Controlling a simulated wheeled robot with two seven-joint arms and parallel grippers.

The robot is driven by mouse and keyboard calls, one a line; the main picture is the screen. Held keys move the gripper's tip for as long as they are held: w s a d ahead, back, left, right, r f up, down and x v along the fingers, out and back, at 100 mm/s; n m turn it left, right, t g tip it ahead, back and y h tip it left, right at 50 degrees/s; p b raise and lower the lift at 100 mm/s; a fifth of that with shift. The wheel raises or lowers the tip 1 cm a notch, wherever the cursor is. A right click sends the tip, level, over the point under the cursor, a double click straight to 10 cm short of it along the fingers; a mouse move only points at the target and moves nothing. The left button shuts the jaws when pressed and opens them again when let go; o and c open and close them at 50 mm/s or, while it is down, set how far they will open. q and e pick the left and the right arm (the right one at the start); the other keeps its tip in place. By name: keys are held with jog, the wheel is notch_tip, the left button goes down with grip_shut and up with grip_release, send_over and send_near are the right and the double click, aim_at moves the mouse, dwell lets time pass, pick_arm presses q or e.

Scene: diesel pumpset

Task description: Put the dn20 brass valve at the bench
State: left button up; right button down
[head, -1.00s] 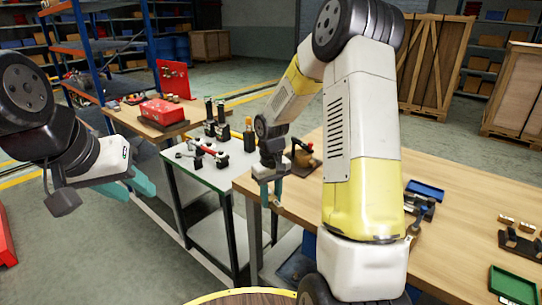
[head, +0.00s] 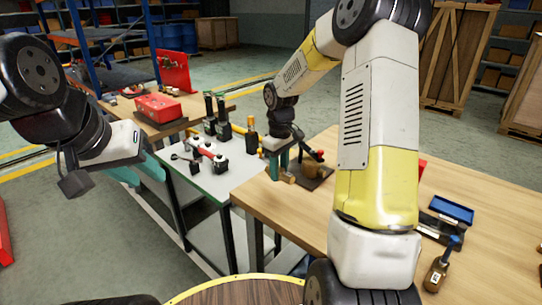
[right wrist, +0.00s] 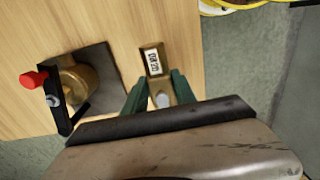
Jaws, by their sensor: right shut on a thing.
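My right gripper (head: 279,170) is at the left part of the wooden bench top (head: 262,200). In the right wrist view its green fingers (right wrist: 158,92) are shut on a brass valve (right wrist: 154,64) with a white label; the label seems to read DN20. The valve also shows in the head view (head: 287,178), low between the fingers. I cannot tell whether it touches the bench top. My left gripper (head: 138,170) is open and empty, left of the grey-green table and away from the bench.
Beside the valve, a dark plate (head: 318,180) carries a brass fitting (right wrist: 80,82) with a red-tipped black lever (right wrist: 50,98). The grey-green table (head: 205,180) holds several tools.

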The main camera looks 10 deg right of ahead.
aim_at(279, 197)
dwell(0.4)
jog(key=shift+f, duration=3.6)
jog(key=shift+f, duration=0.35)
jog(key=c, duration=0.9)
grip_release()
jog(key=shift+r, duration=3.5)
